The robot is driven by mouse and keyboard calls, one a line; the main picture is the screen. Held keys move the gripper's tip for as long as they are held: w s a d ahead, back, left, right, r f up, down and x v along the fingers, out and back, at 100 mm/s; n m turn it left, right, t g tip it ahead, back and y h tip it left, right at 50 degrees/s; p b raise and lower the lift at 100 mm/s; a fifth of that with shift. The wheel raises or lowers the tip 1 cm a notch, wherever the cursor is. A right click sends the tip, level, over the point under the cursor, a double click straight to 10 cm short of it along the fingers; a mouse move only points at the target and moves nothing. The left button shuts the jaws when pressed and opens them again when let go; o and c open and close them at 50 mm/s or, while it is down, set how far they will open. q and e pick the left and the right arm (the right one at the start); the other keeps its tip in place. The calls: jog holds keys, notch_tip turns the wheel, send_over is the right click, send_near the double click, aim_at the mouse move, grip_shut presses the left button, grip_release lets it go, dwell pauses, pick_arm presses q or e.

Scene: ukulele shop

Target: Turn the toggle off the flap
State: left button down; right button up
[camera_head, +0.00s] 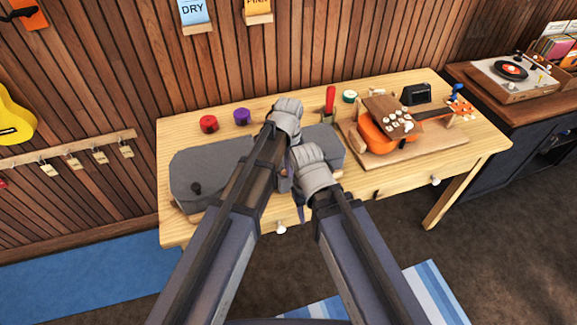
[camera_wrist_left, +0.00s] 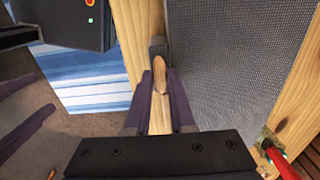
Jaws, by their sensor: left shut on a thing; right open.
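A grey case or flap (camera_head: 208,162) lies on the wooden table, partly hidden by my left arm. Its grey textured surface (camera_wrist_left: 235,70) fills much of the left wrist view. My left gripper (camera_wrist_left: 160,88) is shut on a narrow wooden piece, which looks like the toggle (camera_wrist_left: 160,112). A dark block (camera_wrist_left: 157,48) stands just beyond the toggle, at the grey surface's edge. In the head view my left fingertips and the toggle are hidden. My right gripper (camera_wrist_left: 12,110) is open and apart from the toggle, in front of the table edge.
On the table (camera_head: 465,155) are a red roll (camera_head: 208,124), a purple roll (camera_head: 242,117), a red-handled tool (camera_head: 330,99) and an orange ukulele (camera_head: 375,136) on a board. A record player (camera_head: 512,75) stands right. A blue rug (camera_head: 90,290) lies on the floor.

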pick_arm(q)
jog(key=c, duration=0.8)
grip_release()
jog(key=shift+o, duration=0.2)
jog(key=shift+r, duration=0.1)
notch_tip(320, 180, up, 8)
jog(key=p, duration=0.8)
jog(key=shift+f, duration=0.2)
